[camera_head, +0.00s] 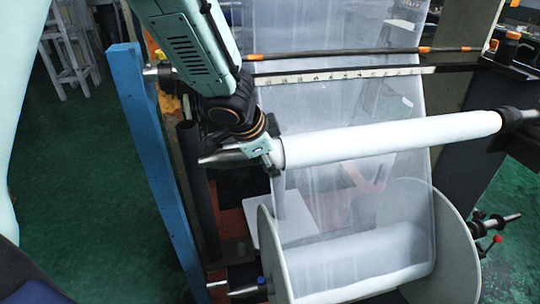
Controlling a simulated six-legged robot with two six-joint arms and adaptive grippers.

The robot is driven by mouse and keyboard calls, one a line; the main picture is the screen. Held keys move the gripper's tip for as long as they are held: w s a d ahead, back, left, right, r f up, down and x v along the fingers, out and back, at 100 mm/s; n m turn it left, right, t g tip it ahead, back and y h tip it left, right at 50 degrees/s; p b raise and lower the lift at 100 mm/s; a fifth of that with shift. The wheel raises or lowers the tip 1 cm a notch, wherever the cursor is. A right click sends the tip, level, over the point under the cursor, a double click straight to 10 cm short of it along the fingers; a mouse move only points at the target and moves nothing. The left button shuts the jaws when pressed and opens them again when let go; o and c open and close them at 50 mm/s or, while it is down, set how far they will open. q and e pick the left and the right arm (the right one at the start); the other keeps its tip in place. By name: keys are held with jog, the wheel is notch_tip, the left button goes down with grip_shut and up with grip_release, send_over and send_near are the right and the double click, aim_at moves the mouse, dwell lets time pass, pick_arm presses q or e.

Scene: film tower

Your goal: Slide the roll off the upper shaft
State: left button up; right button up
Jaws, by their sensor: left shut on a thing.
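The white roll (390,138) lies on the upper shaft, running from left of centre to the right. The shaft's dark tapered end (222,158) sticks out to the left of the roll. My left gripper (266,152) comes down from above and is shut on the roll at its left end, hiding part of that end. The roll's right end meets a dark holder (515,118). A sheet of clear film (345,95) hangs behind the roll. My right gripper is not in view.
A blue post (150,155) and a dark vertical tube (198,185) stand left of the shaft end. A large flanged reel (460,250) sits below the roll. A dark bar with a white scale (345,74) crosses above. Green floor (75,190) is open at left.

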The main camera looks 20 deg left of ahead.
aim_at(200, 160)
pick_arm(q)
jog(key=shift+w, duration=0.2)
grip_shut()
jog(key=shift+w+r, duration=0.15)
jog(key=shift+r, duration=0.1)
jog(key=shift+s+a+f+b, duration=0.1)
jog(key=shift+s+a+b, duration=0.25)
jog(key=shift+s+a, duration=0.05)
jog(key=shift+s+a+b, duration=0.4)
jog(key=shift+s+a, duration=0.35)
jog(key=shift+a, duration=0.3)
jog(key=shift+s+a+b, duration=0.35)
jog(key=shift+s+a, duration=0.2)
jog(key=shift+s+a+b, duration=0.3)
jog(key=shift+s+a, duration=0.5)
jog(key=shift+a, duration=0.3)
jog(key=shift+s+a+b, duration=0.25)
jog(key=shift+s+a, duration=0.55)
jog(key=shift+a, duration=0.25)
jog(key=shift+s+a, duration=0.75)
jog(key=shift+a, duration=0.3)
jog(key=shift+s+a+r+p, duration=0.2)
jog(key=shift+s+a+p, duration=0.35)
jog(key=shift+p, duration=0.7)
jog(key=shift+s+a+p, duration=0.25)
jog(key=shift+a+p, duration=0.25)
jog(key=shift+p, duration=0.6)
jog(key=shift+a+f, duration=0.1)
jog(key=shift+a, duration=0.15)
